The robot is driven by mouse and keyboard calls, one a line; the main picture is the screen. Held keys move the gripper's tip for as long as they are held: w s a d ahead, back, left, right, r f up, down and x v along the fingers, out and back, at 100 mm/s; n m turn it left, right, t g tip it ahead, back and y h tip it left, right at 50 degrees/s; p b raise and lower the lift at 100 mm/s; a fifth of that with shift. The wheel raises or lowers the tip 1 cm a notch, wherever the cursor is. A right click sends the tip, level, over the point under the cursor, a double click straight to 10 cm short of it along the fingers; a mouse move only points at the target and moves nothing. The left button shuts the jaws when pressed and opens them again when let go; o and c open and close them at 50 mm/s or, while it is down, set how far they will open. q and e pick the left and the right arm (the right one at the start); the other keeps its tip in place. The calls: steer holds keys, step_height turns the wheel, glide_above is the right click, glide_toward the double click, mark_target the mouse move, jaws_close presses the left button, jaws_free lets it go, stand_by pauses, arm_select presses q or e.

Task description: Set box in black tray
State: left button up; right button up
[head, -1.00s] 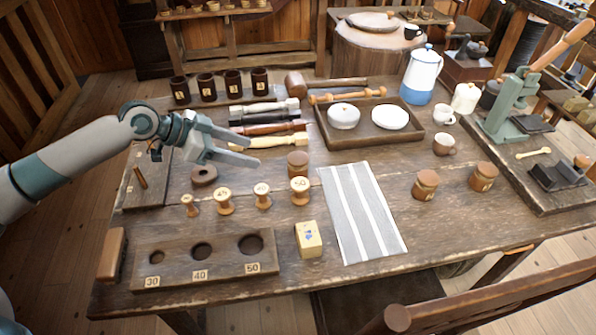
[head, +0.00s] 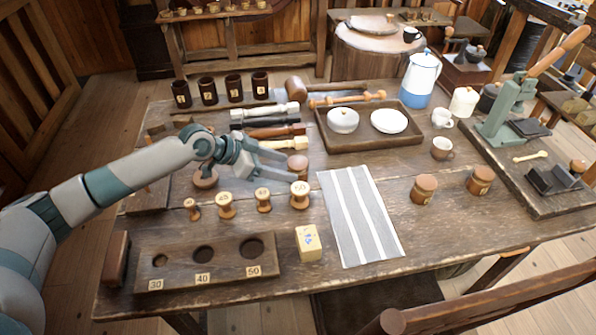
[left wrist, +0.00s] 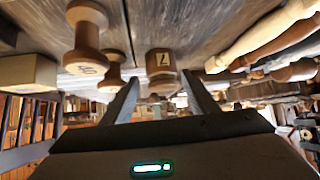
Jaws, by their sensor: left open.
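The box, a small pale yellow block with a blue mark (head: 308,243), stands near the table's front edge, left of the striped cloth. It also shows at the left of the left wrist view (left wrist: 28,73). My left gripper (head: 294,168) is open and empty, behind the box and above the row of spools. In the left wrist view its fingers (left wrist: 161,82) point toward a wooden jar marked 7 (left wrist: 161,62); I see no contact. A small black tray-like piece (head: 552,180) lies on the board at the far right. My right gripper is not in view.
Several turned spools (head: 264,200) stand behind the holed block (head: 207,263). The striped cloth (head: 360,215) lies flat mid-table. A brown tray (head: 368,141) holds two white items. Two lidded jars (head: 424,189) and a green press (head: 503,115) stand to the right.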

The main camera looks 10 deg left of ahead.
mark_target(295, 168)
arm_select(q)
steer(key=shift+w+d+f, duration=0.15)
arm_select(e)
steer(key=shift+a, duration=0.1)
arm_select(q)
steer(key=shift+d, duration=0.1)
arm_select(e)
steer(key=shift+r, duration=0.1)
arm_select(q)
steer(key=shift+w+d+f, duration=0.15)
steer(key=shift+w+d, duration=0.05)
steer(key=shift+d, duration=0.05)
steer(key=p+x, duration=0.1)
steer(key=x, duration=0.2)
steer(key=shift+w, duration=0.15)
steer(key=shift+w+d+f, duration=0.3)
steer(key=shift+d+f, duration=0.1)
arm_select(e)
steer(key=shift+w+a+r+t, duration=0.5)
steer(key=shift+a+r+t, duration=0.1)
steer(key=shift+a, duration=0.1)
arm_select(q)
steer(key=shift+c, duration=0.6)
steer(key=c, duration=0.8)
steer(key=shift+r, duration=0.15)
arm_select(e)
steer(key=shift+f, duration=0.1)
